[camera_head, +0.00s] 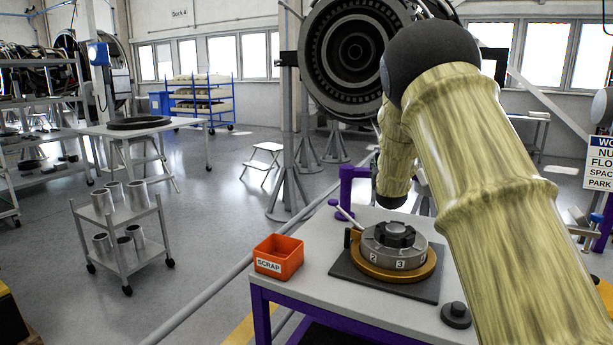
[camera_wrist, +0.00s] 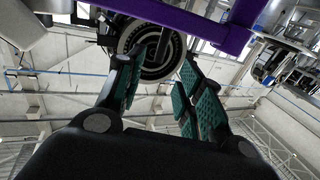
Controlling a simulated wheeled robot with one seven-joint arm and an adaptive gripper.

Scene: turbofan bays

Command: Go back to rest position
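My gripper (camera_wrist: 165,85) shows in the wrist view with its two green-padded fingers spread apart and nothing between them. In the head view my arm rises across the right side and bends down behind its dark elbow; the gripper itself is hidden there. A round grey fixture (camera_head: 394,245) with numbered faces and a dark knob-like top sits on an orange-brown ring (camera_head: 395,270) on a dark mat (camera_head: 350,270). The wrist view looks upward past a purple beam (camera_wrist: 180,22) toward the engine (camera_wrist: 155,50) and the ceiling.
The table (camera_head: 335,305) also holds an orange SCRAP bin (camera_head: 279,257) and a small dark round part (camera_head: 456,314). A large turbofan (camera_head: 350,50) stands behind. A cart with metal cylinders (camera_head: 128,258) is at left. The floor between is open.

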